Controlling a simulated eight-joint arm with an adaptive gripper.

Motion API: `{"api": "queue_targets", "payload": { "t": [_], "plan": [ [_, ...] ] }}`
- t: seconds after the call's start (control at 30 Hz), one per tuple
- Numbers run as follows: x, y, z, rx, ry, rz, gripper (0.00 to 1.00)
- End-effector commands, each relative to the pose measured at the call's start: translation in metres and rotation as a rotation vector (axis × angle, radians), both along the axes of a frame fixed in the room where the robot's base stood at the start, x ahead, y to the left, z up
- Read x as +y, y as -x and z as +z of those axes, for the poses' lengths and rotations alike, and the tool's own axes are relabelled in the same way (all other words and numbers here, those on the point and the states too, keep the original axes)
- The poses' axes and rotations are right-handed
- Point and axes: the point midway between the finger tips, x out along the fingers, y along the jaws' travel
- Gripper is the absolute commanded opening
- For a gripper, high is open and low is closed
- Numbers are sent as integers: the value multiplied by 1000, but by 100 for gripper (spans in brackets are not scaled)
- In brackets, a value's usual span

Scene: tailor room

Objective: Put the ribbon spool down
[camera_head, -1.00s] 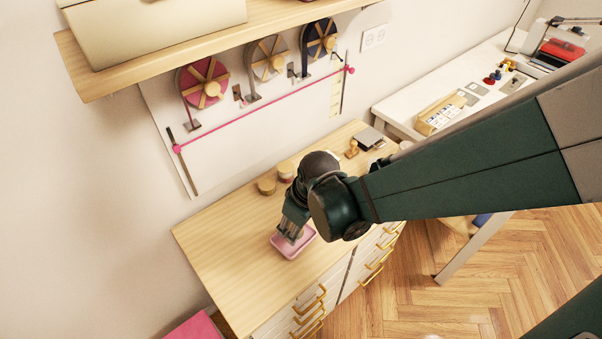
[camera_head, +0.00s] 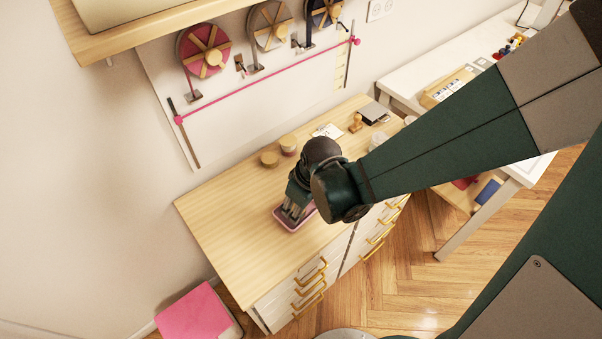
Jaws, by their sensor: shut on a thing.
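My gripper (camera_head: 292,210) points down over a small pink tray (camera_head: 292,227) on the wooden top of the drawer cabinet (camera_head: 230,230). Its fingertips are low, within the tray's outline. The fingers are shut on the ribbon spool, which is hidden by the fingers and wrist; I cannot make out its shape. I cannot tell whether the spool touches the tray's floor. The wrist and forearm cover the right side of the tray.
Two small round containers (camera_head: 269,160) (camera_head: 289,144) stand behind my gripper. A wooden stamp (camera_head: 356,123) and a dark pad (camera_head: 374,112) lie farther back. Ribbon reels (camera_head: 205,52) hang on the wall board. The cabinet top's left part is clear.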

Motion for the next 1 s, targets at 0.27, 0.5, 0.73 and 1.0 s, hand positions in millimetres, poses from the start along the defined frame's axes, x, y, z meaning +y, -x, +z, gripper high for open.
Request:
{"api": "queue_targets", "payload": {
  "t": [0.27, 0.5, 0.73, 1.0],
  "plan": [
    [0, 0, -3, 0, 0, 0, 39],
    [0, 0, -3, 0, 0, 0, 51],
    [0, 0, -2, 0, 0, 0, 51],
    [-1, 1, 6, 0, 0, 0, 51]
  ]
}}
